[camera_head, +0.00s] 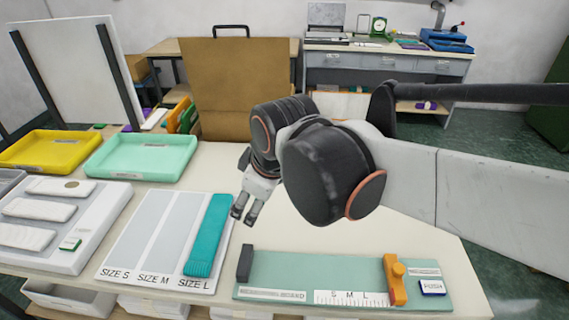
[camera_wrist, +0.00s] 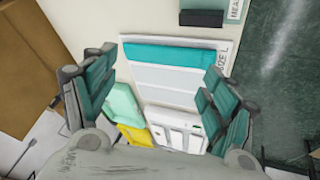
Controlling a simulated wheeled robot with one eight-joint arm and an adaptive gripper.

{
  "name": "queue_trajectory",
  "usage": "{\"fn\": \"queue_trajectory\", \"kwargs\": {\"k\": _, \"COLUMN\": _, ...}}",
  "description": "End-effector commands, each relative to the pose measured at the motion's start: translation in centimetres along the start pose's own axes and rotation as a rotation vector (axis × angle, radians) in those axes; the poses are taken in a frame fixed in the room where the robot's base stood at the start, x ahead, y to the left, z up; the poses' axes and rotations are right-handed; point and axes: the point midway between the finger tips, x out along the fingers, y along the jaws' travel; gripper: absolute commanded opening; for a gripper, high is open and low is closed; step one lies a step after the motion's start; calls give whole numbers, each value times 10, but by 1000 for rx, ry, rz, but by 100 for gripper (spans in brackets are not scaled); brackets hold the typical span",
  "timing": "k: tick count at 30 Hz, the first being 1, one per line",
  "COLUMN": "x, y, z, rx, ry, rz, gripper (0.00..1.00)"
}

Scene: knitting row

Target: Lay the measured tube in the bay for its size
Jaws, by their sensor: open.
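A teal knitted tube (camera_head: 208,236) lies flat along the SIZE L bay, the rightmost strip of the white size board (camera_head: 127,262). The SIZE S and SIZE M bays are bare grey strips. In the wrist view the tube (camera_wrist: 172,54) lies across the top of the board (camera_wrist: 124,75). My gripper (camera_head: 243,216) hangs in the air near the tube's right side in the head view, apart from it. Its fingers (camera_wrist: 155,95) are spread wide and hold nothing. The green measuring board (camera_head: 270,262) in front is empty between its dark stop and orange slider (camera_head: 394,279).
A yellow tray (camera_head: 40,150) and a mint tray (camera_head: 140,158) stand at the back left. A white holder (camera_head: 75,225) with several pale pieces is left of the size board. A brown panel (camera_head: 236,85) stands behind.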

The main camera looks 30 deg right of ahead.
Motion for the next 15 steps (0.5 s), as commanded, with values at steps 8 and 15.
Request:
{"fn": "queue_trajectory", "kwargs": {"k": 8, "x": -15, "y": -14, "z": 45, "rx": 499, "ry": 108, "rz": 66, "gripper": 78}}
{"fn": "queue_trajectory", "kwargs": {"k": 15, "x": -17, "y": -17, "z": 56, "rx": 653, "ry": 146, "rz": 76, "gripper": 78}}
